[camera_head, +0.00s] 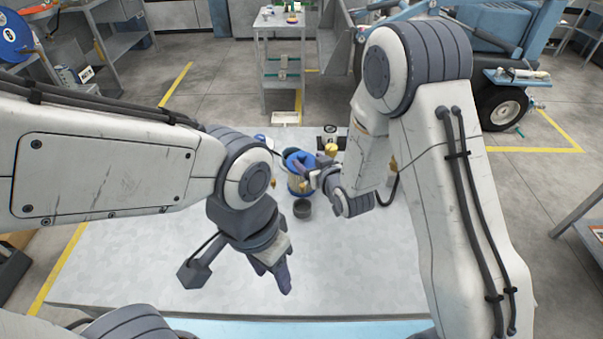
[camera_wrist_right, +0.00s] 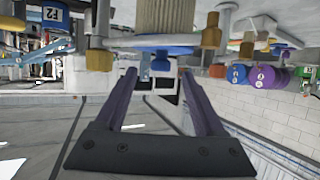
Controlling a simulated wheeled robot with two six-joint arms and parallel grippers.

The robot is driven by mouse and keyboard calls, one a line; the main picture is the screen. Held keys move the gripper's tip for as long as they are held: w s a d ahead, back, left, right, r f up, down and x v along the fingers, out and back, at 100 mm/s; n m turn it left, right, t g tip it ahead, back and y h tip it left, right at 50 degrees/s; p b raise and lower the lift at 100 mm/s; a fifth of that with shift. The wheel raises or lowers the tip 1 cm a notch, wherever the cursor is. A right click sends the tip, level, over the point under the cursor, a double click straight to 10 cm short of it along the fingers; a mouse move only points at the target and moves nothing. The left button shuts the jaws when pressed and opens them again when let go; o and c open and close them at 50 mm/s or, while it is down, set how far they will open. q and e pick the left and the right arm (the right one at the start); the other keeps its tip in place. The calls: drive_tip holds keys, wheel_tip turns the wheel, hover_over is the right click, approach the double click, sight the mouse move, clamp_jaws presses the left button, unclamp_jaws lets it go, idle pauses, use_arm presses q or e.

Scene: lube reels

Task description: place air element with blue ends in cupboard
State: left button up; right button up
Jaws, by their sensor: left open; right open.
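The air element with blue ends (camera_head: 298,184) stands on the pale table, with a blue rim on top and a yellowish body. It also shows in the right wrist view as a pale pleated cylinder (camera_wrist_right: 165,15) at the top edge, in a picture that looks upside down. My right gripper (camera_head: 317,176) is beside it at its right and partly overlaps it. In the right wrist view its purple fingers (camera_wrist_right: 158,78) are apart with nothing held between them. My left gripper (camera_head: 277,276) is open and empty over the front of the table. I cannot make out a cupboard.
A dark grey cup (camera_head: 302,208) stands just in front of the element. A gold-coloured part (camera_head: 331,150) and a black-and-white item (camera_head: 328,138) are close behind my right gripper. The table's left part (camera_head: 130,250) is clear. A shelf cart (camera_head: 283,65) stands beyond the table.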

sight(304, 157)
drive_tip(key=p+x, duration=0.2)
drive_tip(key=x, duration=0.2)
drive_tip(key=shift+w+a+f, duration=0.15)
drive_tip(key=shift+w+a, duration=0.05)
drive_tip(key=shift+w, duration=0.1)
drive_tip(key=shift+w+a+f, duration=0.15)
drive_tip(key=shift+w+f, duration=0.1)
drive_tip(key=shift+w, duration=0.15)
clamp_jaws()
drive_tip(key=shift+r, duration=0.1)
idle(0.8)
